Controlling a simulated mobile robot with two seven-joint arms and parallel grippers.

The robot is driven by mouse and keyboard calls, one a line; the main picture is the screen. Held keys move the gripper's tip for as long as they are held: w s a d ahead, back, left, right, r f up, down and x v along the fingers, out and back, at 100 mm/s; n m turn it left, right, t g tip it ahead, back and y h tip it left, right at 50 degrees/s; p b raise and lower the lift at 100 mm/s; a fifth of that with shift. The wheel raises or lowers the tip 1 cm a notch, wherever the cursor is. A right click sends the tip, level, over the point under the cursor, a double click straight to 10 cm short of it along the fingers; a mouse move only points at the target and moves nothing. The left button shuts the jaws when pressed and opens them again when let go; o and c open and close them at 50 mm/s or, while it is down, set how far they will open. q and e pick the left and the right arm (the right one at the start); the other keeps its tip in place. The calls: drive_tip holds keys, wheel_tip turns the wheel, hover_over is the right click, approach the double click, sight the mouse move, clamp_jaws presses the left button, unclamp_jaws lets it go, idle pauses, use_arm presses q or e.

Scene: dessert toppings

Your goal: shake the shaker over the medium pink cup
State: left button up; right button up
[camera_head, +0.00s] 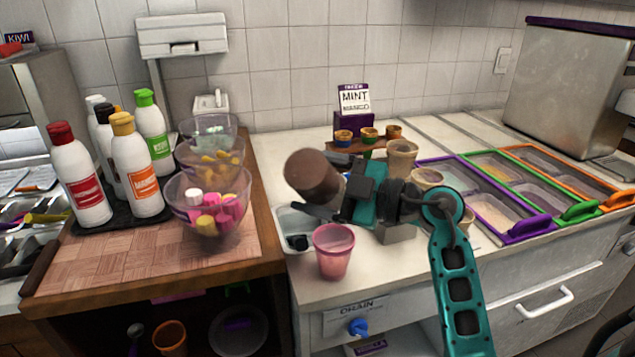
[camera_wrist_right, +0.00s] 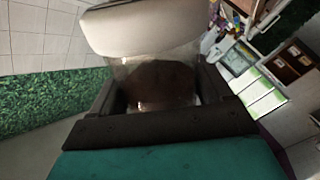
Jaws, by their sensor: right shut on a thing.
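The shaker (camera_head: 313,176) shows in the head view as a brown cylinder, tilted in the air above and slightly left of the pink cup. In the right wrist view the shaker (camera_wrist_right: 150,82) has a pale end and a clear body with dark brown inside. My right gripper (camera_head: 333,203) is shut on the shaker, its fingers on either side of the body. The pink cup (camera_head: 334,254) stands upright on the counter below, with a pale pink filling. My left gripper is not in view.
Several bottles (camera_head: 137,170) and clear bowls (camera_head: 208,210) stand on the wooden board at left. A sink (camera_head: 293,222) is just left of the cup. Framed topping bins (camera_head: 515,228) lie at right. Beige cups (camera_head: 402,155) stand behind my right gripper.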

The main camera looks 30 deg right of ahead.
sight(335, 170)
drive_tip(key=shift+r+p, duration=1.35)
drive_tip(key=shift+p, duration=0.05)
drive_tip(key=shift+r, duration=2.05)
drive_tip(key=shift+f+b, duration=0.25)
drive_tip(key=shift+b, duration=0.1)
wheel_tip(335, 170, down, 8)
drive_tip(key=b, duration=0.3)
drive_tip(key=shift+r, duration=0.25)
